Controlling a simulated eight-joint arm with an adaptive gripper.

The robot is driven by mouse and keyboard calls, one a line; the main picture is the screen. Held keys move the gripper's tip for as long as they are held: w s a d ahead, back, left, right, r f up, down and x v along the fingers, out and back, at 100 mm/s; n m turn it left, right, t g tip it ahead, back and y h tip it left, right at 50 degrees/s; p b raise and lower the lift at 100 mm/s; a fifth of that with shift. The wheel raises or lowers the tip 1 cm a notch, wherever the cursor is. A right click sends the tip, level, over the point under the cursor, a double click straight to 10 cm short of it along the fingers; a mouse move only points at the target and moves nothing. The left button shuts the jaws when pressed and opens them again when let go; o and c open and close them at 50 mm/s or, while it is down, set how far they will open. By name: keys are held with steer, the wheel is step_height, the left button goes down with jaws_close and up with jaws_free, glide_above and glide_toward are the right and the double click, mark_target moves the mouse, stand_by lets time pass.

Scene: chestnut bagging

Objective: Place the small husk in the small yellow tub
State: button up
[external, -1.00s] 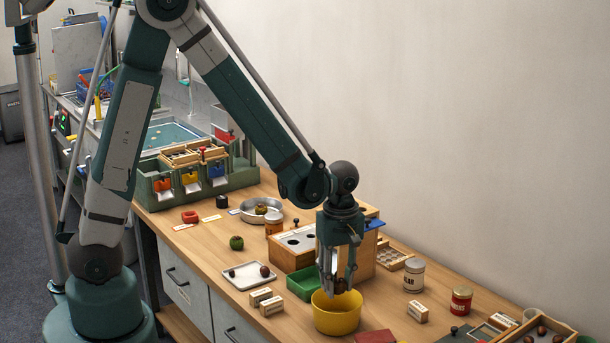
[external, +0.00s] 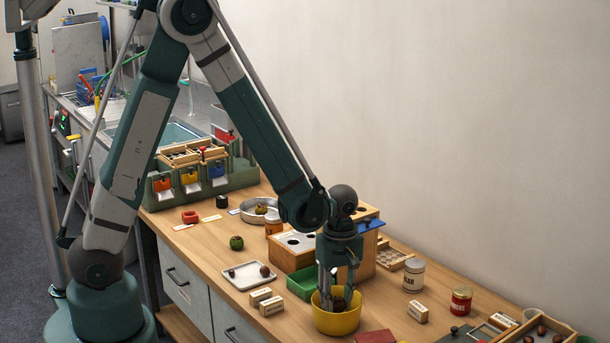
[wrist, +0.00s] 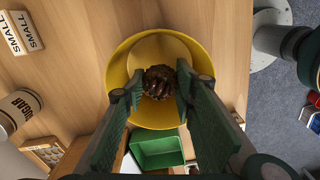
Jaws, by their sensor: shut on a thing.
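The small yellow tub (external: 336,321) stands on the wooden bench near its front edge. My gripper (external: 338,298) points straight down with its fingertips inside the tub's mouth. It is shut on a small brown husk (wrist: 160,82), which sits between the two green finger pads in the wrist view. The husk is within the tub's rim (wrist: 117,75). I cannot tell whether it touches the tub's floor. In the external view the husk (external: 340,303) is partly hidden by my fingers.
A green tray (external: 301,284) is close behind the tub. A wooden box with holes (external: 295,243) stands beyond it. White labelled blocks (external: 271,306) lie to the left, and a sugar can (external: 413,276) stands to the right. A red item (external: 375,337) lies in front.

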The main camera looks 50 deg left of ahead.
mark_target(337, 298)
steer(key=shift+f+b, duration=0.45)
steer(key=shift+f, duration=1.4)
steer(key=shift+f, duration=0.15)
steer(key=o, duration=0.8)
steer(key=shift+r+p, duration=1.2)
steer(key=shift+r, duration=4.95)
